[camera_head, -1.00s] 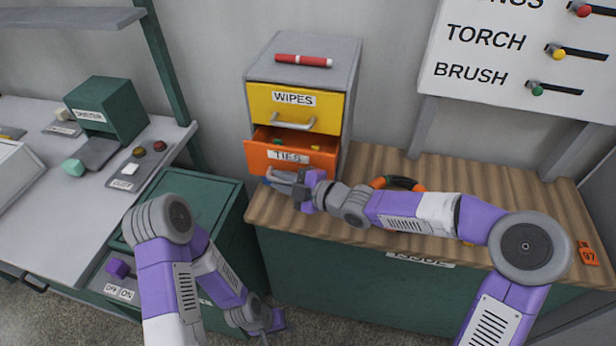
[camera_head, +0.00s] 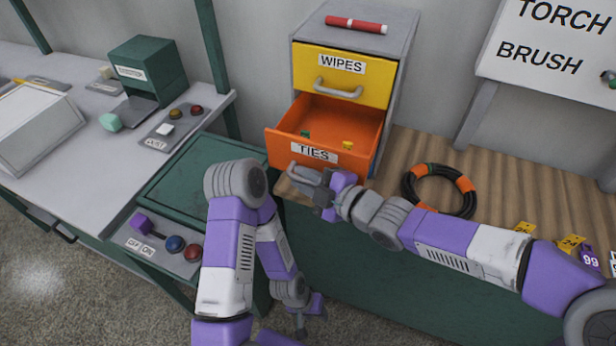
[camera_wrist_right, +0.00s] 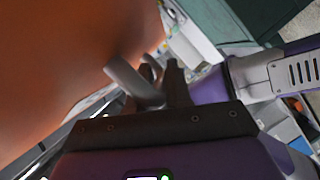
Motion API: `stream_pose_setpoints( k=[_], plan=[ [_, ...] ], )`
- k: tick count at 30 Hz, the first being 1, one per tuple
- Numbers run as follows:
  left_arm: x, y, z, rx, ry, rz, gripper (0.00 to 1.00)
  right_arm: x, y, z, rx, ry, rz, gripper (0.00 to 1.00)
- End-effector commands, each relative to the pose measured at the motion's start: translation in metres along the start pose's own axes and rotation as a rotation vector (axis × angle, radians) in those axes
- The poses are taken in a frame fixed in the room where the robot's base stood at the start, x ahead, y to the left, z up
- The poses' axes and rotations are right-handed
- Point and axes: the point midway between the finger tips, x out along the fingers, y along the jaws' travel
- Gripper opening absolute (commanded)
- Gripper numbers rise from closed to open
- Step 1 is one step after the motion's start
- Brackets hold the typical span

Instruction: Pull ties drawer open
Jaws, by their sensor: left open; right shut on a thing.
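The orange ties drawer (camera_head: 290,145), labelled TIES, stands well out of the small grey cabinet (camera_head: 398,50), under the shut yellow wipes drawer (camera_head: 340,75). Small green and yellow bits lie inside it. My right gripper (camera_head: 318,182) is at the drawer's front, shut on its grey handle (camera_head: 297,172). In the right wrist view the handle (camera_wrist_right: 135,82) sits at the dark fingers (camera_wrist_right: 160,88), beside the drawer's orange front (camera_wrist_right: 60,60). My left gripper (camera_head: 302,325) hangs low in front of the green cabinets, open and apart from the drawer; its fingers are small in view.
A black hose coil with orange bands (camera_head: 440,190) lies on the wooden bench right of the drawer. A red marker (camera_head: 356,25) lies on the cabinet. The floor in front is clear.

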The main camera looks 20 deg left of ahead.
Motion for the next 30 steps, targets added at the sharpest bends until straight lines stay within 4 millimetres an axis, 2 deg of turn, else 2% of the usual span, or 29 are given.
stream_pose_setpoints(
  k=[2,13,24,30],
  plan=[
    [0.0,0.0,0.0,0.0,0.0,0.0,0.43,0.0,0.0,0.0,0.0,0.0,0.0,0.25],
    [-0.003,0.001,0.0,0.0,0.0,0.0,0.43,-0.006,0.001,0.001,0.001,-0.002,0.001,0.25],
    [-0.031,0.012,0.001,0.0,0.0,0.0,0.43,-0.06,0.003,0.0,-0.001,-0.005,0.001,0.25],
    [-0.038,0.014,0.002,0.0,0.0,0.0,0.43,-0.075,0.001,0.0,0.0,-0.001,0.001,0.25]
  ],
)
